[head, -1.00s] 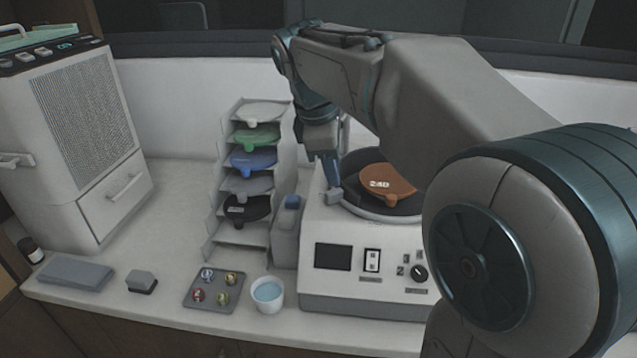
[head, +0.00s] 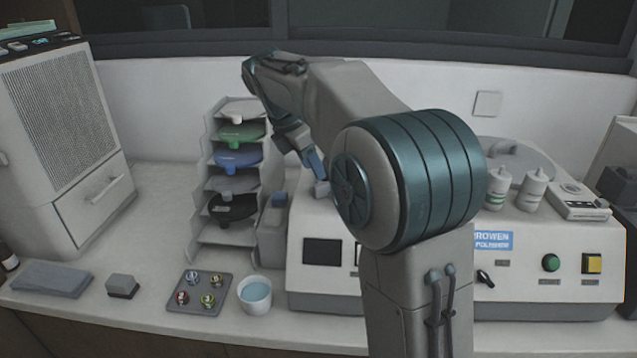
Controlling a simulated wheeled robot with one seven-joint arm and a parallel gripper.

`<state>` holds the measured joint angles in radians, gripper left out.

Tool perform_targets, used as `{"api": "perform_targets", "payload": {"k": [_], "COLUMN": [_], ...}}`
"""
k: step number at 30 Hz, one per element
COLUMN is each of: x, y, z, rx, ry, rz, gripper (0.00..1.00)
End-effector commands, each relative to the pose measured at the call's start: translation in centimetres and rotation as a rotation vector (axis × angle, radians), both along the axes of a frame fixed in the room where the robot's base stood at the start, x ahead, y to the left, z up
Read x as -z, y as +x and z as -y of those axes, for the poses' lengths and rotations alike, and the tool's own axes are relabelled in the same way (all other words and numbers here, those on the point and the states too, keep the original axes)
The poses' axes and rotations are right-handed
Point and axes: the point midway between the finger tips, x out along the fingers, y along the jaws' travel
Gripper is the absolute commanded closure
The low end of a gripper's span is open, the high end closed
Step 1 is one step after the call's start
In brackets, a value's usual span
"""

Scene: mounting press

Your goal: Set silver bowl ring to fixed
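The grey polishing machine (head: 304,278) stands on the bench, its left part mostly behind my arm. The bowl at its left end, with its silver ring and orange disc, is hidden behind my arm now; the ring's position cannot be seen. My gripper (head: 316,168) points down at the left edge of that bowl area. A small grey block (head: 321,188) sits right at its tip, and I cannot tell whether the fingers hold it. The finger gap is too small to make out.
A rack (head: 197,225) of coloured discs stands close left of my gripper. A cup of blue liquid (head: 256,293) and a tray of small samples (head: 190,305) lie in front. Two white bottles (head: 497,188) stand on the machine's right part, near a green button (head: 551,262).

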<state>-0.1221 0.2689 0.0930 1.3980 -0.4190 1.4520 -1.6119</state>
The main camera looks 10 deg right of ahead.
Motion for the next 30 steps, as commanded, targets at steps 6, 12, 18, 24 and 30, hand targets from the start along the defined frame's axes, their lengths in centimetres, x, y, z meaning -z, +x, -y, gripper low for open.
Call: {"api": "perform_targets", "payload": {"k": [6, 12, 18, 24, 30], "x": [3.5, 4.7, 4.9, 4.8, 4.8], "y": [0.4, 0.6, 0.6, 0.6, 0.5], "z": [1.4, 1.9, 1.9, 1.9, 2.0], "rx": [0.002, 0.002, 0.001, 0.002, -0.002], "ry": [0.0, 0.0, 0.0, 0.0, 0.0], "rz": [-0.001, 0.0, 0.002, 0.001, 0.001], "gripper": [0.62, 0.62, 0.62, 0.92, 1.0]}}
